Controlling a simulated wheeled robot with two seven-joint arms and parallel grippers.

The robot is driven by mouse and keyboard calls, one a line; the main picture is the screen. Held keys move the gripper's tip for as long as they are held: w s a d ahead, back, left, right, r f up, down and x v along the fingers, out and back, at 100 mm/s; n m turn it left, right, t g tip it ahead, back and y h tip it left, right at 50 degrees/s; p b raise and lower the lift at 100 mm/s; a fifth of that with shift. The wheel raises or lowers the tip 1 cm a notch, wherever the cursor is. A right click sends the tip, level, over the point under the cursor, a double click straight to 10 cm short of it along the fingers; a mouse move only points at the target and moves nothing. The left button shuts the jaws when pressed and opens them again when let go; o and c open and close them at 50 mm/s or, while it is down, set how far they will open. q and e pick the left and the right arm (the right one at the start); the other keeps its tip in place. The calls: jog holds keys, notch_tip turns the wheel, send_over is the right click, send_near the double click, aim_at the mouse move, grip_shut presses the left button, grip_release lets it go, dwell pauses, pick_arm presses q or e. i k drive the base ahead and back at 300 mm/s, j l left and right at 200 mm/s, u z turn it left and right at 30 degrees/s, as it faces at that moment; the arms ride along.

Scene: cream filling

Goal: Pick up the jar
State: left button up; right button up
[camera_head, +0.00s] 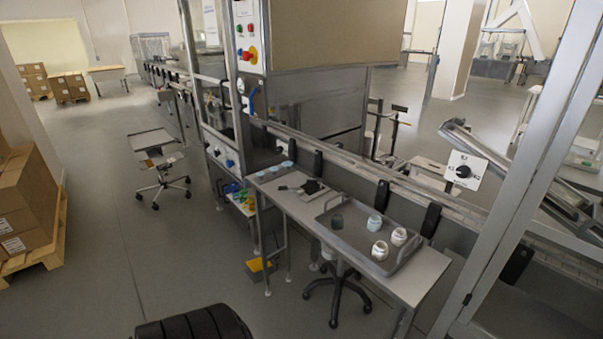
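Several small jars stand on a grey tray (356,259) on a narrow metal side table. Two white jars, one nearer the front (380,251) and one to its right (399,237), stand in the right part of the tray. A pale blue-topped jar (374,223) stands behind them. All appear upright and apart. Neither of my grippers is in view.
The metal table (420,272) runs along a conveyor (370,170) with black brackets. Light blue discs (274,169) and a dark device (311,187) lie left of the tray. A stool (337,290) stands beneath. Floor (110,250) to the left is mostly clear.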

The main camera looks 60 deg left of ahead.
aim_at(337, 220)
jog(key=u, duration=1.5)
